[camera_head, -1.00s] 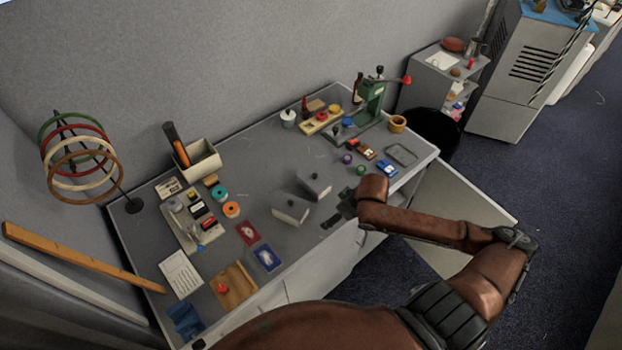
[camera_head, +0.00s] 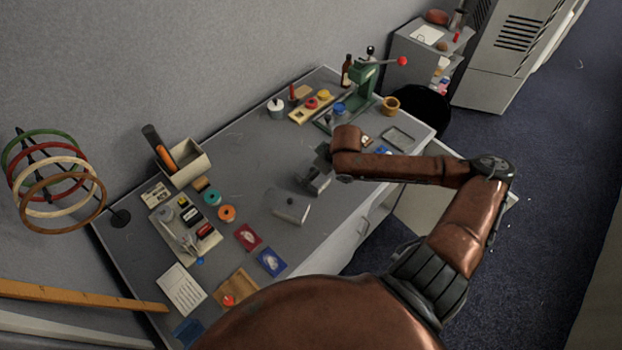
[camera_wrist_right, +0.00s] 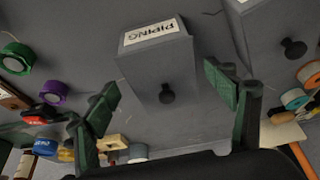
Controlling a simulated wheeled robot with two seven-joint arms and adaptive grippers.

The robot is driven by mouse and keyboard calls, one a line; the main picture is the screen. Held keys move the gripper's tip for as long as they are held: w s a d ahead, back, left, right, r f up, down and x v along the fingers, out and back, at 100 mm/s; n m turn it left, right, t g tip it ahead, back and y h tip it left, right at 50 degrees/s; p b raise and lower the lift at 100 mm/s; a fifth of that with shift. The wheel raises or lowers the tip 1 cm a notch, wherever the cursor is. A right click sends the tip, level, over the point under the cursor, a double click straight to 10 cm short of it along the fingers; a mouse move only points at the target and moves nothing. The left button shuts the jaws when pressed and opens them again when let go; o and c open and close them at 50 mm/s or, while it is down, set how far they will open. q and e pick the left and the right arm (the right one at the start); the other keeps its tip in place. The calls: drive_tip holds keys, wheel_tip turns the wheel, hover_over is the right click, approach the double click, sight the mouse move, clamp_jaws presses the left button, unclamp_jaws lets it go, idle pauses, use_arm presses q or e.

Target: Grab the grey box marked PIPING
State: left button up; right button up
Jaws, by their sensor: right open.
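The grey box marked PIPING (camera_wrist_right: 150,62) has a white label and a dark round knob. In the right wrist view it lies in the middle, between the open fingers of my right gripper (camera_wrist_right: 162,84), with no clear contact. In the head view my right gripper (camera_head: 324,158) is over or beside this box (camera_head: 316,184), partly hiding it. A second grey box with a knob (camera_wrist_right: 283,32) lies to the right in the wrist view, label unreadable; in the head view it sits left of and nearer than the first (camera_head: 289,207). My left gripper is not in view.
Tape rolls (camera_head: 227,213), a parts tray (camera_head: 178,232) and red and blue packets (camera_head: 271,262) lie left of the boxes. A green press (camera_head: 362,88) stands at the back right. The table (camera_head: 245,150) is clear behind the boxes.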

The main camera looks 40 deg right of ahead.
drive_tip(key=x, duration=0.3)
drive_tip(key=shift+a+b, duration=0.15)
drive_tip(key=shift+b, duration=0.25)
drive_tip(key=shift+w+f, duration=0.1)
drive_tip(key=shift+f, duration=0.25)
drive_tip(key=c, duration=1.1)
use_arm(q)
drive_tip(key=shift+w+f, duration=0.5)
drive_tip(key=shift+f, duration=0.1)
use_arm(e)
drive_tip(key=c, duration=0.4)
drive_tip(key=shift+r, duration=0.1)
